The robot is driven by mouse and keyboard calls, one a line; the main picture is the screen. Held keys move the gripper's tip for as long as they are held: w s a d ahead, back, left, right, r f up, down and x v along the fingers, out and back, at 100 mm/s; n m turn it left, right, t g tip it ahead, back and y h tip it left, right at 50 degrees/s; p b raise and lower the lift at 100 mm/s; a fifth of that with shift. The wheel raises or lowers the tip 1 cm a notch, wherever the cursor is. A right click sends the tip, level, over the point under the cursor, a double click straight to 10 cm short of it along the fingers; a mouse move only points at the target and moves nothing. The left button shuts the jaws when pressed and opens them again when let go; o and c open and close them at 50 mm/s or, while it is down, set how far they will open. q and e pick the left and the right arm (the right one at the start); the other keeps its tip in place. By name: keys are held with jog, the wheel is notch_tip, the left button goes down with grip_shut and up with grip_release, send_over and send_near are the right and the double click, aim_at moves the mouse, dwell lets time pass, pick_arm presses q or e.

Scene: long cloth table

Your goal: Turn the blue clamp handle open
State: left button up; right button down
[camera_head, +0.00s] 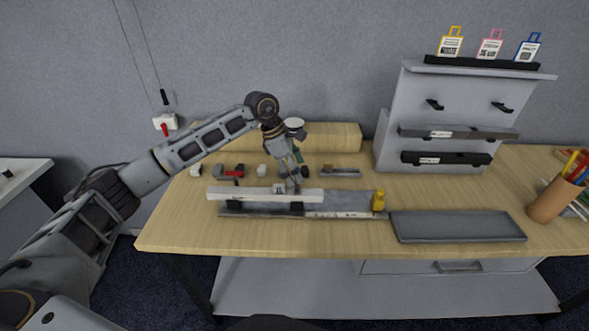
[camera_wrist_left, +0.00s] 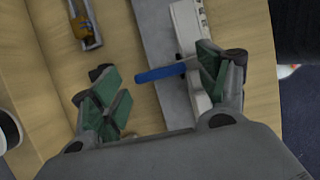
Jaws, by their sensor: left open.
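The blue clamp handle (camera_wrist_left: 162,73) shows in the left wrist view as a short bar lying crosswise over a grey plate (camera_wrist_left: 154,35). Its right end is at the white bar of the fixture (camera_wrist_left: 186,28), partly covered by the right finger. My left gripper (camera_wrist_left: 160,78) is open, with its green-padded fingers on either side of the handle; the right finger is close to it, but I cannot tell whether they touch. In the head view, my left gripper (camera_head: 290,184) points down over the white bar (camera_head: 235,194), and the handle cannot be made out there.
A yellow piece (camera_head: 378,201) stands at the plate's right end. A grey tray (camera_head: 457,226) lies right of it. Small parts, including a red clamp (camera_head: 232,171) and a small grey tray (camera_head: 341,172), lie behind. A grey rack (camera_head: 445,120) stands back right.

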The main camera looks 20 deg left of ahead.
pick_arm(q)
jog(key=c, duration=1)
